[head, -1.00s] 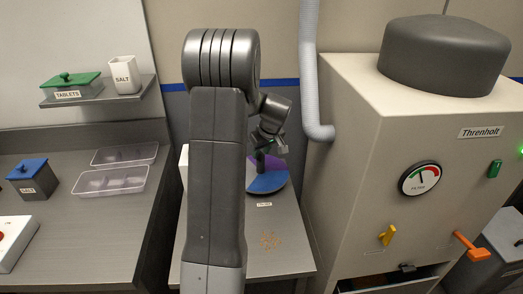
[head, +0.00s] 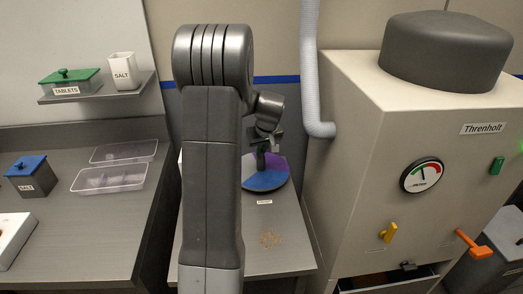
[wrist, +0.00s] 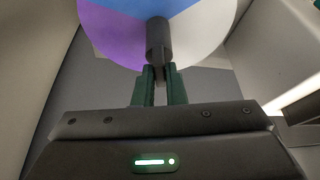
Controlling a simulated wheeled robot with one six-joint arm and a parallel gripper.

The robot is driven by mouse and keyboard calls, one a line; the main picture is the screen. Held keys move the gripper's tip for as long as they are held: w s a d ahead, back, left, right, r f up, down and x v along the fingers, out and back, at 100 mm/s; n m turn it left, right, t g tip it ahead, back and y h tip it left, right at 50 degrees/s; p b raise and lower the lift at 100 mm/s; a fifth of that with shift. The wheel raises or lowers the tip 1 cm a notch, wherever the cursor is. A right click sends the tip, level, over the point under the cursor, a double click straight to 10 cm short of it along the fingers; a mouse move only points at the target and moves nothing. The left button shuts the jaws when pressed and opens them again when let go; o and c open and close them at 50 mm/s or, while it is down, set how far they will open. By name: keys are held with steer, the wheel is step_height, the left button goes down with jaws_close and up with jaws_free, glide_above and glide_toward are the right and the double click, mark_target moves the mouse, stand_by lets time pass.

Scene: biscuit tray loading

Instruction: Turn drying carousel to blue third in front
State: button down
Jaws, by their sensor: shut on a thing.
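The drying carousel (head: 268,183) is a round disc on the small grey table, partly hidden behind my arm in the head view. Its blue third (head: 262,181) faces the front, and a purple third (head: 280,169) shows on the right. In the wrist view the disc has purple (wrist: 112,38) at left, blue (wrist: 150,6) at top and a pale third (wrist: 205,30) at right. A dark upright post (wrist: 158,35) rises from the disc. My gripper (head: 267,148), with green fingers (wrist: 161,82) in the wrist view, is shut on this post.
The cream machine (head: 350,150) with a gauge and levers stands close on the right. The left counter (head: 110,230) holds clear trays (head: 110,178) and a blue-lidded box (head: 32,175).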

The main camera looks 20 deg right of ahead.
steer(key=shift+a+m+h+b, duration=0.1)
steer(key=shift+m+h+b, duration=0.35)
steer(key=shift+m, duration=1.05)
steer(key=c, duration=1.5)
jaws_free()
steer(key=shift+r, duration=0.1)
steer(key=v, duration=1.3)
steer(key=shift+s+a+r+b, duration=0.1)
steer(key=shift+a+r+b, duration=0.1)
steer(key=shift+r+b, duration=0.15)
steer(key=shift+f, duration=0.1)
